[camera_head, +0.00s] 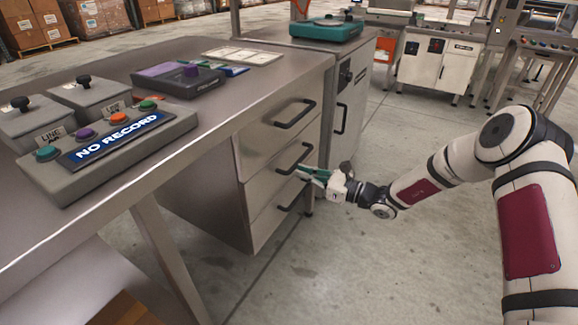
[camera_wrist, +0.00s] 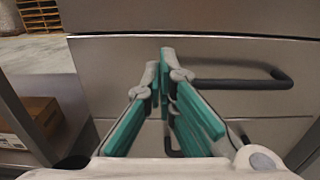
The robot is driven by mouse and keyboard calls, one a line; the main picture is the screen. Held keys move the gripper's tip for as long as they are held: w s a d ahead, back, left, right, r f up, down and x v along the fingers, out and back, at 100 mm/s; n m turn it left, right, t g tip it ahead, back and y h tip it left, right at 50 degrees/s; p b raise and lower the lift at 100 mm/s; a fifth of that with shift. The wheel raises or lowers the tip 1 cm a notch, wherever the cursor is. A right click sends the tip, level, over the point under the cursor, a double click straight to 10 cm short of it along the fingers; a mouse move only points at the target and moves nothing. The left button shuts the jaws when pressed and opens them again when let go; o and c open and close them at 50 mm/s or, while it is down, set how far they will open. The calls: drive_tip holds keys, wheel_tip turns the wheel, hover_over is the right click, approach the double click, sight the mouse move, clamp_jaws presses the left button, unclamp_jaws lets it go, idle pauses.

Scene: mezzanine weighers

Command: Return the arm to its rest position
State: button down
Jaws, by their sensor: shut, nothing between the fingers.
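My gripper (camera_head: 304,173) is in front of the metal drawer unit under the workbench, close to the middle drawer's handle (camera_head: 294,158). My arm (camera_head: 437,178) reaches in from the right side of the head view. In the wrist view, the green-padded fingers of my gripper (camera_wrist: 165,65) come together at their tips, with nothing seen between them. A dark bar handle (camera_wrist: 245,82) lies just right of the fingertips and partly behind them. I cannot tell whether the fingers touch it. The drawers look closed.
The workbench (camera_head: 245,90) carries a console reading NO RECORD (camera_head: 118,140) and a purple-topped device (camera_head: 178,78). A teal scale (camera_head: 326,28) stands on the cabinet behind. Open floor (camera_head: 390,270) lies below and right of my gripper. A box (camera_wrist: 38,118) shows at left in the wrist view.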

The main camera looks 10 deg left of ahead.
drive_tip(key=p+v, duration=0.1)
drive_tip(key=v, duration=0.5)
drive_tip(key=s+d+r+n+g+h, duration=0.2)
drive_tip(key=s+r+n+g+h, duration=0.55)
drive_tip(key=s+r+n, duration=1.05)
drive_tip(key=s+d+r+n+t+h, duration=0.1)
drive_tip(key=s+d+r+h, duration=0.15)
drive_tip(key=s+d, duration=0.6)
drive_tip(key=s+d+r+n+h, duration=0.15)
drive_tip(key=s+d+h, duration=0.3)
drive_tip(key=s, duration=0.75)
drive_tip(key=s+d+r+n+t+h, duration=0.1)
drive_tip(key=s+d+h, duration=0.2)
drive_tip(key=s+d, duration=0.55)
wheel_tip(320, 180, up, 29)
drive_tip(key=s+a+t+p, duration=0.1)
drive_tip(key=t+p, duration=0.3)
drive_tip(key=p, duration=2.2)
drive_tip(key=shift+a+f+p, duration=0.15)
drive_tip(key=shift+a+p, duration=0.15)
drive_tip(key=shift+p, duration=0.05)
